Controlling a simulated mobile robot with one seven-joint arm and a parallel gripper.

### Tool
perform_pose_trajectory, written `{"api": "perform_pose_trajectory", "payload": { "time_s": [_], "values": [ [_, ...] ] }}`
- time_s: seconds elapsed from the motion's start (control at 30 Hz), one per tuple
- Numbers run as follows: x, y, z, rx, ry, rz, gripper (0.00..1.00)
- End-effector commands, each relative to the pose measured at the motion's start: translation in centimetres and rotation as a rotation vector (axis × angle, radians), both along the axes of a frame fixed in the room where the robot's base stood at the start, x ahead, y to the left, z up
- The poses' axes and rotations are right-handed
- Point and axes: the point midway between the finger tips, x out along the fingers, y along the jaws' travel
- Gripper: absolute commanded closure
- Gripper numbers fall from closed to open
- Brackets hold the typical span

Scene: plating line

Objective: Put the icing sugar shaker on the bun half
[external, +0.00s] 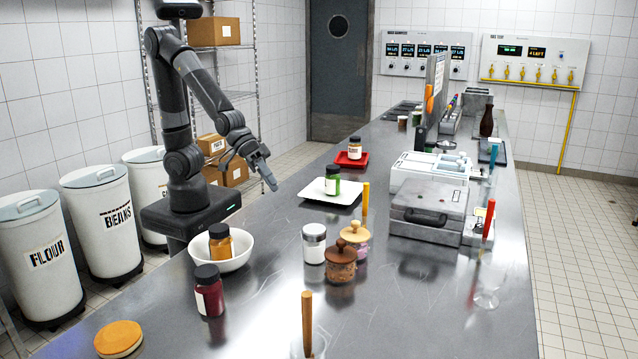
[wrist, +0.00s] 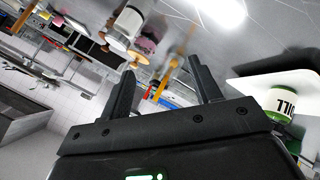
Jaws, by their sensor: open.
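The icing sugar shaker appears to be the white jar with a silver lid (external: 314,243), upright on the steel counter between a white bowl and two wooden-lidded jars. In the wrist view a white cylinder (wrist: 128,22) at upper left looks like the same shaker. The bun half (external: 119,338) is a flat golden-brown round lying on the counter at the near left; it is not seen in the wrist view. My gripper (external: 271,183) is open and empty above the counter's left side, behind and left of the shaker; its two fingers (wrist: 163,90) show apart in the wrist view.
A white bowl (external: 248,259) holds an orange jar; a dark-red jar (external: 209,290) stands between bowl and bun half. Wooden-lidded jars (external: 341,262) stand right of the shaker. A white tray (external: 312,200) holds a green jar (wrist: 292,104). A tall wooden-handled tool (external: 307,315) stands near front.

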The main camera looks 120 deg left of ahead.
Motion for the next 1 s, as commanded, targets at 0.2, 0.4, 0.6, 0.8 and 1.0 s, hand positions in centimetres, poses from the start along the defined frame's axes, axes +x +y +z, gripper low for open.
{"api": "perform_pose_trajectory", "payload": {
  "time_s": [0.2, 0.4, 0.6, 0.8, 1.0],
  "values": [
    [4.1, -4.5, -3.0, -0.343, -0.031, 0.139, 0.43],
    [6.9, -8.1, -4.5, -0.714, -0.04, 0.281, 0.43],
    [9.0, -10.6, -4.7, -1.122, -0.029, 0.44, 0.43],
    [10.8, -11.3, -3.9, -1.559, -0.013, 0.617, 0.43],
    [12.1, -10.3, -2.7, -1.939, -0.008, 0.768, 0.43]
  ]
}}
